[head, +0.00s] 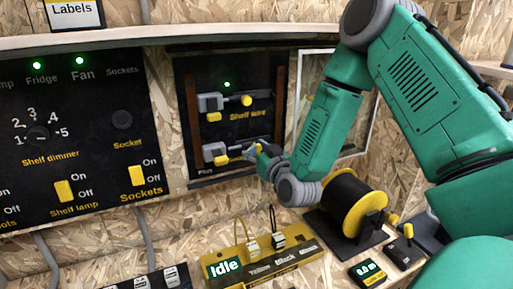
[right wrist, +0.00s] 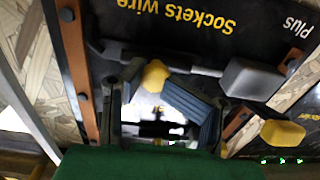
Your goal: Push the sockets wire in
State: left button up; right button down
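The sockets wire connector is the lower one on the black panel (head: 180,110). Its grey plug body (head: 215,151) lies at the left, with a rod running right to a yellow knob. In the right wrist view its label "Sockets wire" is upside down, with the grey plug (right wrist: 252,79) at right and the yellow knob (right wrist: 155,75) between my fingertips. My right gripper (head: 254,151) is at the knob, and its fingers (right wrist: 153,84) close in on it from both sides. My left gripper is not in view.
The shelf wire connector (head: 225,102) sits just above, with a green light over it. A switch board (head: 75,135) is at left. Below are a yellow terminal strip (head: 262,263), a yellow spool (head: 352,205) and a small meter (head: 368,273). A white frame stands behind my right arm.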

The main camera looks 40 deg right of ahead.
aim_at(242, 147)
jog(key=shift+s+d+f+h, duration=0.1)
jog(key=shift+d+f+h, duration=0.05)
jog(key=shift+d, duration=0.2)
jog(key=shift+s+d+f+h, duration=0.1)
jog(key=shift+d+h, duration=0.05)
jog(key=shift+d, duration=0.2)
jog(key=shift+w+a, duration=0.15)
jog(key=shift+a, duration=0.5)
jog(key=a, duration=0.3)
jog(key=shift+w+f+b, duration=0.2)
jog(key=shift+w+b, duration=0.15)
jog(key=shift+b, duration=0.05)
jog(key=c, duration=1.3)
grip_release()
jog(key=shift+a, duration=0.15)
jog(key=shift+c, duration=0.2)
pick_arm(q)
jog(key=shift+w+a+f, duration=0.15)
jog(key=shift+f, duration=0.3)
pick_arm(e)
jog(key=shift+w+r, duration=0.1)
